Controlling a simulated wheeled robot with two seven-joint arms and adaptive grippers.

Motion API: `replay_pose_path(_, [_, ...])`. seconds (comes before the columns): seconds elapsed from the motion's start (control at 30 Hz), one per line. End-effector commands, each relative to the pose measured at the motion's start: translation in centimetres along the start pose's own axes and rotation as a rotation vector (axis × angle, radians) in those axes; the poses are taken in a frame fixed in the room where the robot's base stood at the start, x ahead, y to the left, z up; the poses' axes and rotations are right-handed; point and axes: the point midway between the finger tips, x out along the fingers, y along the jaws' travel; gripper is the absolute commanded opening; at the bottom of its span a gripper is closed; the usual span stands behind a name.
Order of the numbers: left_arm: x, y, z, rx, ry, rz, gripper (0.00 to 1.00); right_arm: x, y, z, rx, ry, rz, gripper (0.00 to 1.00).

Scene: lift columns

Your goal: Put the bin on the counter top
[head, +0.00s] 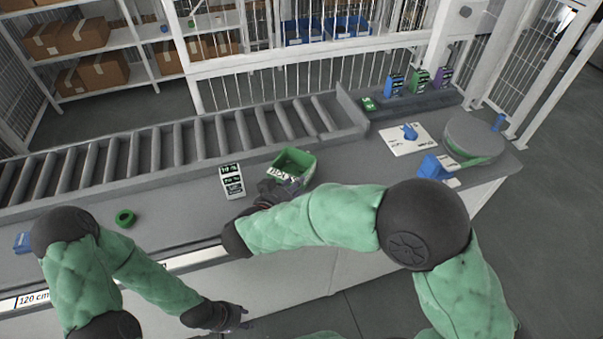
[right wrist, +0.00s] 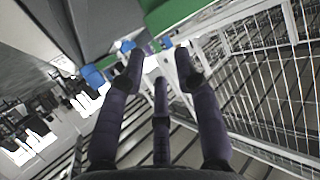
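The green bin (head: 293,164) is open-topped with a white label on its front, and appears to rest on the grey counter top (head: 190,205), next to the conveyor. My right gripper (head: 277,191) is at the bin's lower left front in the head view. In the right wrist view its dark fingers (right wrist: 159,65) are spread, with green surface (right wrist: 175,12) that looks like the bin beyond the tips. Contact with the bin cannot be made out. My left gripper (head: 238,317) hangs low in front of the counter, away from the bin; its finger opening is unclear.
A roller conveyor (head: 180,145) runs behind the counter. A white and black box (head: 232,180) stands left of the bin, and a green ring (head: 125,218) lies further left. A round grey stand (head: 474,138) and blue items sit at the right. Shelves with cardboard boxes (head: 65,37) are behind.

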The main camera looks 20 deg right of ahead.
Motion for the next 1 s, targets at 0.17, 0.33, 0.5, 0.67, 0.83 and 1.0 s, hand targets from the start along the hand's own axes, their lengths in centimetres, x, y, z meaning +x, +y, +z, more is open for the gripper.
replay_pose_path(0.17, [-0.9, 0.3, 0.0, 0.000, 0.000, 0.000, 0.40, -2.2, -0.1, -0.1, -0.001, 0.000, -0.001, 0.32])
replay_pose_path(0.33, [-1.0, 0.4, 0.1, 0.000, 0.000, 0.000, 0.40, -2.8, 0.0, 0.0, 0.000, 0.000, 0.001, 0.32])
replay_pose_path(0.5, [-1.0, 0.3, 0.1, 0.000, 0.000, 0.000, 0.40, -2.8, 0.0, 0.1, 0.000, 0.000, 0.002, 0.32])
replay_pose_path(0.67, [-1.0, 0.3, 0.1, 0.000, 0.000, 0.000, 0.40, -2.8, 0.0, 0.1, 0.001, 0.000, 0.001, 0.32])
replay_pose_path(0.83, [-1.0, 0.3, 0.1, 0.000, 0.000, 0.000, 0.40, -2.8, 0.0, 0.1, 0.001, 0.000, 0.001, 0.32])
replay_pose_path(1.0, [-1.0, 0.4, 0.0, 0.000, 0.000, 0.000, 0.40, -2.8, 0.0, 0.1, 0.000, 0.000, 0.001, 0.32])
